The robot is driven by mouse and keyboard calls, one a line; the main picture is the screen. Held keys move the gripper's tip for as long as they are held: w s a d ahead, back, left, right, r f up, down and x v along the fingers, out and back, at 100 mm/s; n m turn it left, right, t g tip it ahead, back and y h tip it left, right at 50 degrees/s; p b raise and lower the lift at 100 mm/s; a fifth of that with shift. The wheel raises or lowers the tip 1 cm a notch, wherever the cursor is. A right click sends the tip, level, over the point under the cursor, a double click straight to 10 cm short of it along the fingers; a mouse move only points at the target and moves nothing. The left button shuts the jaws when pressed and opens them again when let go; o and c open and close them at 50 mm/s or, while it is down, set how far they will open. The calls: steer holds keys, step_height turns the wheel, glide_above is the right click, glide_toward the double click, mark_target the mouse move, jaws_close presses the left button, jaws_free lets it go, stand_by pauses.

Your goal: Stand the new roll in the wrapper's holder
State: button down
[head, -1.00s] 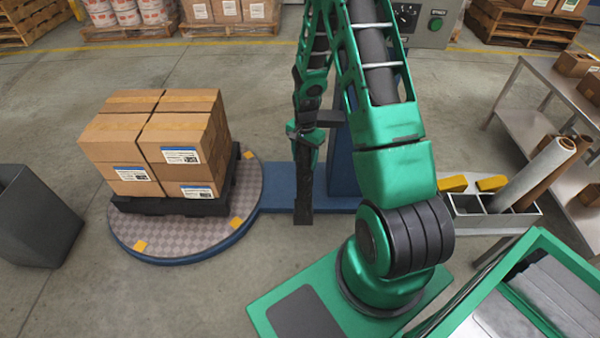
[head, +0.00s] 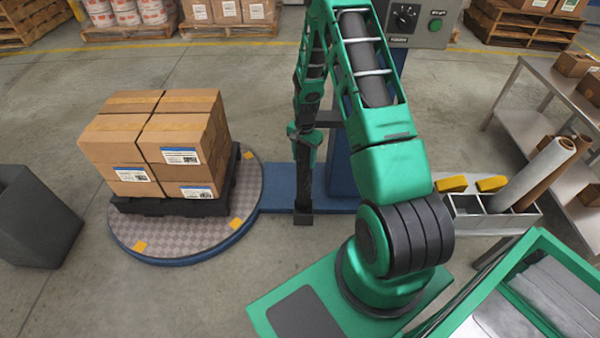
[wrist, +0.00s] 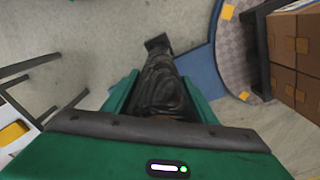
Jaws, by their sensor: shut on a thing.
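My gripper (head: 304,140) is shut on a dark, glossy roll (head: 304,175), which hangs nearly upright below it. In the wrist view the roll (wrist: 163,85) lies between the green fingers and runs away toward a small black block (wrist: 157,42). In the head view this block (head: 303,219) shows at the roll's lower end, by the blue base (head: 280,190) of the wrapper. I cannot tell whether roll and block touch, or whether the block is part of the holder. The blue mast (head: 343,170) stands just right of the roll, partly hidden by my arm.
Boxes (head: 150,150) stand on a black pallet on the round turntable (head: 245,190) at left. A grey bin (head: 35,220) stands far left. A tray (head: 470,225) with white (head: 535,172) and brown rolls is at right, near a metal table (head: 530,120). A control panel (head: 410,20) is behind.

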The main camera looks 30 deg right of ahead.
mark_target(304, 170)
steer(key=shift+f, duration=3.5)
steer(key=c, duration=0.7)
jaws_free()
steer(key=shift+f, duration=0.1)
steer(key=shift+c, duration=0.2)
